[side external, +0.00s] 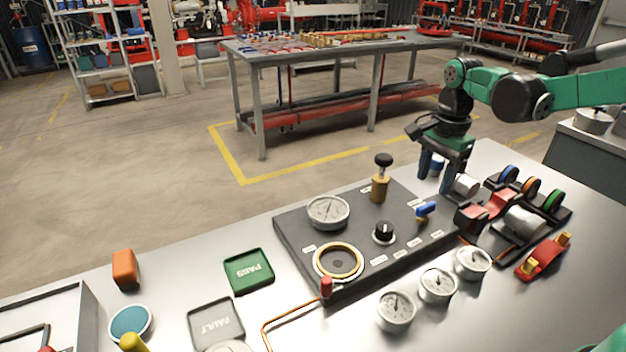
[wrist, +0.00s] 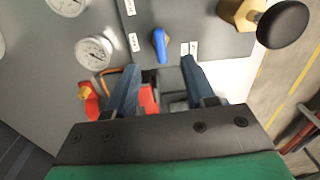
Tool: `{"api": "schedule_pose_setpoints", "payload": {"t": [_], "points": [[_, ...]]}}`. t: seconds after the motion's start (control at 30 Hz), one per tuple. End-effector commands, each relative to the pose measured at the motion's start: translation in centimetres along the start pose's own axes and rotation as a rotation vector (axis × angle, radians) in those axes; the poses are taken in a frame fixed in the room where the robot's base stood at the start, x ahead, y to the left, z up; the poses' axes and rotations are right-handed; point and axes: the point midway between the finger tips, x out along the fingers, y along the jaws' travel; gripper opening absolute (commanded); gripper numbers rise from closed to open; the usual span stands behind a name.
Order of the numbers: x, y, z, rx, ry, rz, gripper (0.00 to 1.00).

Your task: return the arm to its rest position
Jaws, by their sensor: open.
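My arm is green and black and reaches in from the right in the side external view. My gripper (side external: 432,178) points down over the right part of the metal table, near the back right end of the dark panel (side external: 290,238). In the wrist view the two blue fingers of my gripper (wrist: 160,80) are spread apart with nothing held between them. Beyond the fingertips are the blue-handled valve (wrist: 160,45) and the edge of the panel. Red and grey parts show between and below the fingers, partly hidden by them.
A brass fitting with a black knob (side external: 381,175) stands up from the panel left of my gripper. Red blocks (side external: 500,203), coloured rings (side external: 530,187) and a red part with brass ends (side external: 544,258) lie to the right. Several loose gauges (side external: 437,285) lie in front.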

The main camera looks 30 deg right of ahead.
Motion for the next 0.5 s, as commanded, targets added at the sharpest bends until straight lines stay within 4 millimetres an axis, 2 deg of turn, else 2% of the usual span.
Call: {"api": "schedule_pose_setpoints", "payload": {"t": [0.07,0.23,0.4,0.5], "points": [[-0.8,0.6,0.8,-0.122,0.014,-0.046,0.49],[-2.6,2.8,3.4,-0.558,0.098,-0.202,0.49],[-3.3,5.1,5.6,-1.008,0.245,-0.344,0.49],[-3.2,6.1,6.5,-1.214,0.336,-0.399,0.49]]}}
